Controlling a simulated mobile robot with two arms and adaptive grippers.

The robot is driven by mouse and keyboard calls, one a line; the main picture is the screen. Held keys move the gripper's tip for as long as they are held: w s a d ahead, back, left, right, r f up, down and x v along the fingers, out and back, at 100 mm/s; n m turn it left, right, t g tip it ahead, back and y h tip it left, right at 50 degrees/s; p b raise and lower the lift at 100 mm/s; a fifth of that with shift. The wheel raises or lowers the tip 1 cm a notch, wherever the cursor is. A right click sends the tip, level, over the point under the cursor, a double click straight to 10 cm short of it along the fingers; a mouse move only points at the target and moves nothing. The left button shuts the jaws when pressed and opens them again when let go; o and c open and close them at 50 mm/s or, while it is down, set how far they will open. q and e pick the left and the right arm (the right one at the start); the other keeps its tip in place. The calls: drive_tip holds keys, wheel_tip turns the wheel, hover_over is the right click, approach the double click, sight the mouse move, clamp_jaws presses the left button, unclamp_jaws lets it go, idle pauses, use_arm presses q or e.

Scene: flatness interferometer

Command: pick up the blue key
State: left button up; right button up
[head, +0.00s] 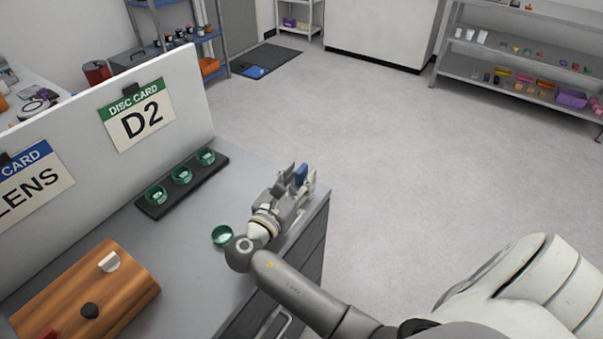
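A blue piece (301,175), which looks like the blue key, stands between the fingertips of my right gripper (299,179). The fingers close around it, and its lower part is hidden by them. The gripper is over the right end of the grey counter (205,228). Whether the key also touches the counter cannot be told. My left gripper is not in view.
A wooden block (130,296) with white, black and red knobs lies at the lower left. A black tray (144,208) holds green-rimmed discs; another green disc (222,235) lies near my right wrist. A white panel (85,120) bears cards. Open floor lies right of the counter.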

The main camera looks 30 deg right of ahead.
drive_tip(key=shift+x, duration=1.05)
drive_tip(key=shift+a, duration=0.1)
clamp_jaws()
